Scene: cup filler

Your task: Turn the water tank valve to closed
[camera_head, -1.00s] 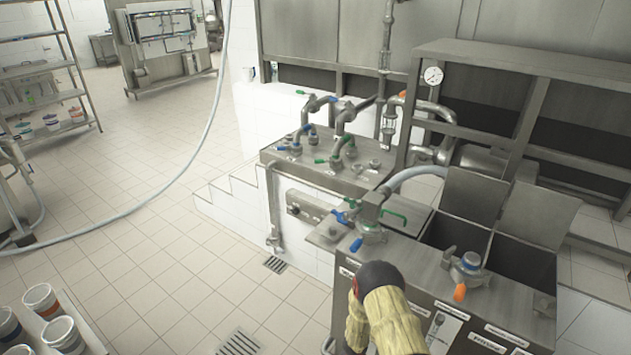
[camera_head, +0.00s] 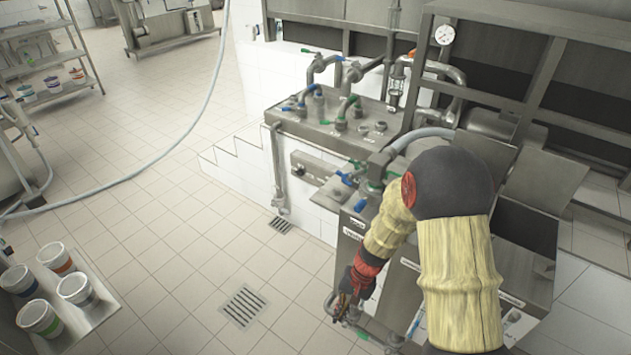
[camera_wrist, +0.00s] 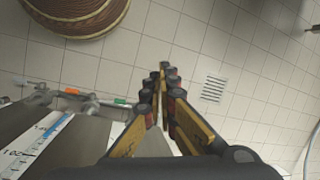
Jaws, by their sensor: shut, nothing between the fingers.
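My gripper (camera_head: 343,306) hangs low in front of the steel machine's front face, pointing down. In the wrist view its fingers (camera_wrist: 163,72) are shut with nothing between them, above the tiled floor. Valves with a green handle (camera_wrist: 119,101) and an orange handle (camera_wrist: 71,91) sit on a pipe left of the fingers, apart from them. Which valve is the water tank's I cannot tell. My arm covers part of the machine's top and front.
A raised panel (camera_head: 360,142) carries several pipes with blue and green handles. Open hatches (camera_head: 545,180) stand at the right. Paint-like buckets (camera_head: 38,318) stand on a cart at lower left.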

